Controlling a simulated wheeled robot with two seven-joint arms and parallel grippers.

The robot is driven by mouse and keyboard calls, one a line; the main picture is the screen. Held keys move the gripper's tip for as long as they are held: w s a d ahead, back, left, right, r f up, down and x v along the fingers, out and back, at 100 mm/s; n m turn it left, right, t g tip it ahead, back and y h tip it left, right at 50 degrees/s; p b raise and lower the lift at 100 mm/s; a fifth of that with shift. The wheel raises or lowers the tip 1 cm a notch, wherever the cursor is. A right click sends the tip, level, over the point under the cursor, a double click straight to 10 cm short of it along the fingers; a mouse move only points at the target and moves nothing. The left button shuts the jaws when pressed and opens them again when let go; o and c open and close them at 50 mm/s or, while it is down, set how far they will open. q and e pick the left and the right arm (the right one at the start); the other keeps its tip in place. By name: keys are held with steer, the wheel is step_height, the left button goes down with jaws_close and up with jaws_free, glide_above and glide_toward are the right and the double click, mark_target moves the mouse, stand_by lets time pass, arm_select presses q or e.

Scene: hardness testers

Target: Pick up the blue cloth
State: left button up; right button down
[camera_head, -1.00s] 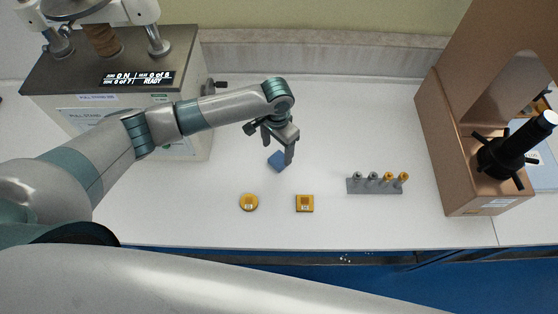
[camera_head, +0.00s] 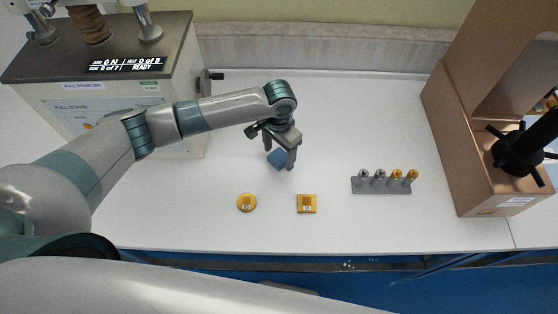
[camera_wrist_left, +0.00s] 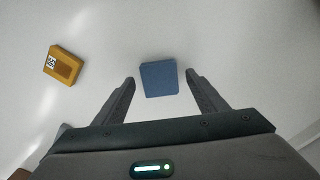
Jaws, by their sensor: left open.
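The blue cloth (camera_head: 277,158) is a small folded square on the white bench, partly hidden by my left gripper in the head view. My left gripper (camera_head: 281,160) is open above it, fingers pointing down. In the left wrist view the blue cloth (camera_wrist_left: 159,79) lies flat just ahead of and between the two open fingertips (camera_wrist_left: 160,80), with a gap on each side. Nothing is between the fingers in their grip. My right gripper does not show in either view.
A grey rack (camera_head: 381,186) with several pegs is to the right. The pull stand (camera_head: 110,100) is at left, a brown tester (camera_head: 462,160) at right.

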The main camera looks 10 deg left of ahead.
mark_target(279, 156)
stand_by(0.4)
arm_select(q)
steer(key=c, duration=1.2)
steer(key=shift+r, duration=0.1)
steer(key=shift+r+b, duration=0.3)
steer(key=shift+r, duration=0.2)
step_height(279, 156, up, 2)
steer(key=shift+r+b, duration=0.15)
steer(key=shift+b, duration=0.35)
steer(key=s+d+r+b, duration=0.1)
steer(key=d+r, duration=0.1)
steer(key=d, duration=0.1)
steer(key=s+d+r+b, duration=0.1)
steer(key=s+d+r, duration=0.1)
steer(key=d+r, duration=0.1)
steer(key=s+d+r+b, duration=0.1)
steer(key=d+r, duration=0.1)
steer(key=d, duration=0.2)
steer(key=shift+s+d+r, duration=0.25)
steer(key=shift+d+r, duration=0.05)
steer(key=shift+d, duration=0.1)
